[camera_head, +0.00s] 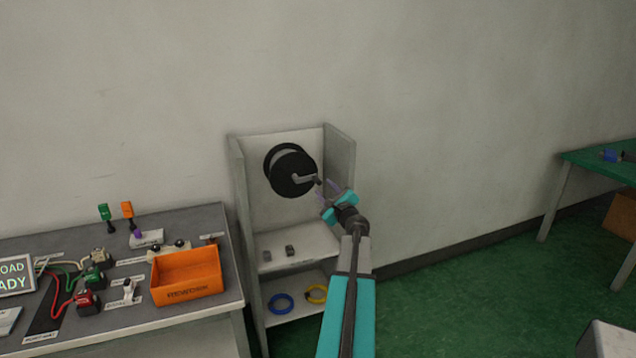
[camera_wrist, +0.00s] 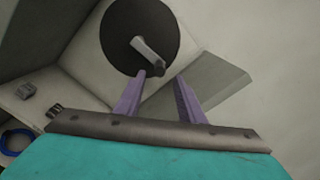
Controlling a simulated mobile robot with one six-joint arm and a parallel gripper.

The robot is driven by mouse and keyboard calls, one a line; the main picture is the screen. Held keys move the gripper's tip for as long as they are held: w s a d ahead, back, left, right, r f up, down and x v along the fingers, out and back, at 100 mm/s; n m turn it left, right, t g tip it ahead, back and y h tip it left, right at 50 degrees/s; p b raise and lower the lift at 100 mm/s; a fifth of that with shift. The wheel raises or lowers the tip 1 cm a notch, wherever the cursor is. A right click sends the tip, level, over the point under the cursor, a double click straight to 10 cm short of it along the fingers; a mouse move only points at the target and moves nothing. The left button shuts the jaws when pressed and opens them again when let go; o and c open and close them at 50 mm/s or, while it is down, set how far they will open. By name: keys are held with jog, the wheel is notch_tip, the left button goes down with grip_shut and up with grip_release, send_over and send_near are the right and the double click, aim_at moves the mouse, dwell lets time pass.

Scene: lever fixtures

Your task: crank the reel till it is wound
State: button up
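The black reel (camera_head: 284,165) is mounted on the back panel of a grey open cabinet. Its light grey crank arm (camera_head: 304,178) points right from the hub, with a dark handle at its outer end. In the wrist view the reel (camera_wrist: 125,30) is ahead, and its crank arm (camera_wrist: 145,48) slants down right to the dark handle (camera_wrist: 153,69). My gripper (camera_head: 328,184) is at the right of the reel, close to the handle. Its two purple fingers (camera_wrist: 161,76) are spread apart. The handle shows just beyond the left fingertip; I cannot tell whether they touch.
The cabinet's right side wall (camera_head: 341,165) stands close to my gripper. Small dark blocks (camera_head: 289,250) sit on the shelf below, with a blue ring (camera_head: 281,303) and a yellow ring (camera_head: 316,294) underneath. A bench with an orange bin (camera_head: 187,290) is at left.

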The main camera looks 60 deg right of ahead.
aim_at(319, 182)
jog(key=shift+p+x, duration=0.65)
jog(key=shift+x, duration=2.8)
grip_shut()
